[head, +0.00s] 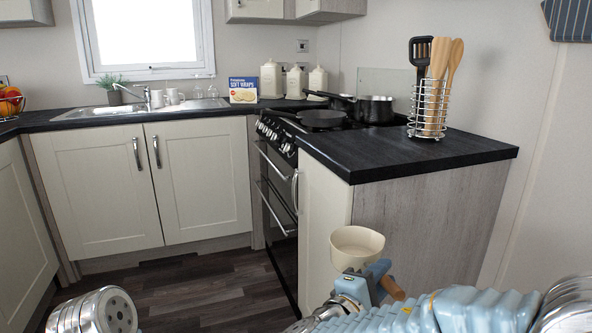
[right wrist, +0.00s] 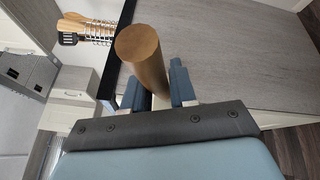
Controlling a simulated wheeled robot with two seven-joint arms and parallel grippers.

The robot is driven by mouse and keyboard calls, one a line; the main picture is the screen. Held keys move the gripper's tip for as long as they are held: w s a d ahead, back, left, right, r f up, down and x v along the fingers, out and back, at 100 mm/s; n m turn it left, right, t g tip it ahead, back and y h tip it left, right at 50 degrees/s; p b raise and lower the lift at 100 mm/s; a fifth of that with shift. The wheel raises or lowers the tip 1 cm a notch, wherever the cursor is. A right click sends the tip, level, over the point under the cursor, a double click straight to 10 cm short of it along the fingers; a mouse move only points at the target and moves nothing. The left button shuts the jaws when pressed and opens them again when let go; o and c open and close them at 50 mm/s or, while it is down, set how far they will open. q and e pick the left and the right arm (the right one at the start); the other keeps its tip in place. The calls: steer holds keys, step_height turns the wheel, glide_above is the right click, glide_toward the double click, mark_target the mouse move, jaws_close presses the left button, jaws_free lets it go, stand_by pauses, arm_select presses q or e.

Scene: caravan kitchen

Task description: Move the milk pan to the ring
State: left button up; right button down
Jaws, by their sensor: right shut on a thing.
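The milk pan is a small cream pan (head: 357,248) with a wooden handle (head: 391,288). It is in the air in front of the cream cupboard beside the cooker, below the worktop's level, with its opening up. My right gripper (head: 374,279) is shut on its handle. In the right wrist view the handle (right wrist: 139,55) stands up between the two blue fingers (right wrist: 160,88); the pan's bowl is hidden there. The hob (head: 283,119) is at the back, with dark pans on it. I cannot make out which ring is free. My left gripper is not in view.
A black frying pan (head: 322,118) and a dark saucepan (head: 375,108) stand on the hob. A wire holder (head: 428,110) with utensils stands on the black worktop (head: 445,154), whose front corner is above the pan. The cooker front (head: 276,200) is left of the pan. Floor there is clear.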

steer(key=d+f+h, duration=0.1)
steer(key=d+f, duration=0.1)
steer(key=f, duration=1.2)
steer(key=d+f+m+g, duration=0.1)
steer(key=d+f, duration=0.1)
steer(key=f, duration=1.1)
steer(key=shift+w+d+f+g+h, duration=0.3)
steer(key=shift+w+f+h, duration=0.05)
steer(key=shift+f+h, duration=0.05)
steer(key=n+t+y, duration=0.3)
steer(key=t+y, duration=0.1)
steer(key=y, duration=0.1)
steer(key=shift+n, duration=0.4)
